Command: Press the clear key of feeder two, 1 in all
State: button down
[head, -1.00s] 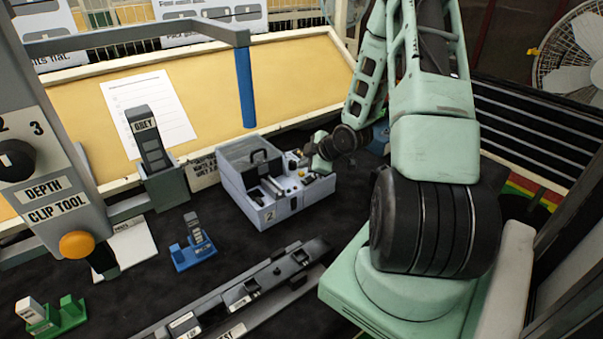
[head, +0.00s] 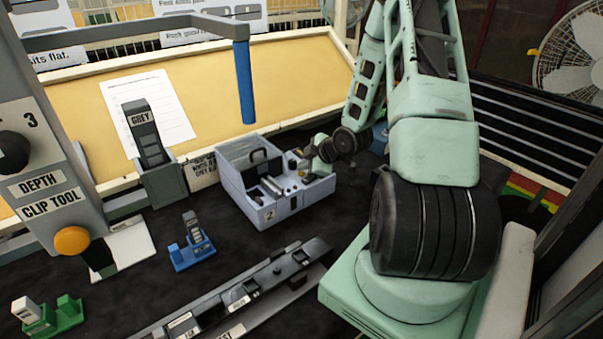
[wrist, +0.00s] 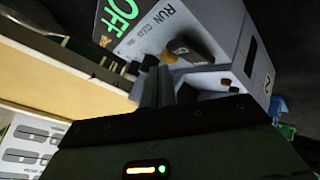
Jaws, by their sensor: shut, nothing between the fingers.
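Feeder two (head: 292,203), a pale grey box marked 2, stands on the dark bench in the head view. In the wrist view its sloped panel (wrist: 205,30) carries RUN lettering, a smaller unclear label beside it, a dark round key (wrist: 149,62) and a yellow one (wrist: 170,57). Which of these is the clear key I cannot read for certain. My gripper (wrist: 157,72) is shut and empty, its fingertips close to the dark key. The fingers partly cover the panel, so contact cannot be told. In the head view my wrist is at the box's right end.
Green OFF lettering (wrist: 121,10) shows beside the panel. A blue clip stand (head: 193,250), a grey clip holder (head: 160,180) and a green stand (head: 52,318) are to the left. A long rail (head: 240,295) lies in front. A blue post (head: 245,85) hangs behind the box.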

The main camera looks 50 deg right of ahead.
jog(key=shift+f+b, duration=0.35)
jog(key=shift+f, duration=0.05)
jog(key=shift+r, duration=0.15)
dwell(0.5)
jog(key=shift+r+p, duration=0.75)
jog(key=shift+r, duration=0.05)
notch_tip(320, 180, up, 5)
jog(key=p, duration=0.4)
dwell(0.9)
